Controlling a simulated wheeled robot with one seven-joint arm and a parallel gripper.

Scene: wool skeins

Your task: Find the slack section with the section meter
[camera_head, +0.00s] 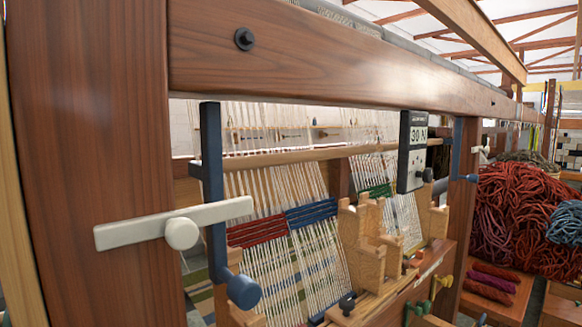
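The section meter (412,152) is a dark and pale box with a "30 N" label and a dark knob. It sits at the right of the loom opening, in front of the warp. The warp threads (325,262) run down in pale sections. A red band (257,231) marks the left section, a blue band (311,213) the one beside it, and a green band (376,191) one farther right. I cannot tell which section is slack. Wooden blocks hide part of the warp. My gripper is not in view.
A thick wooden post (90,160) and top beam (320,60) frame the near side. A pale handle (175,226) and blue bracket (212,180) stick out at left. Stepped wooden blocks (366,250) stand at the lower middle. Red wool skeins (515,215) are piled at right.

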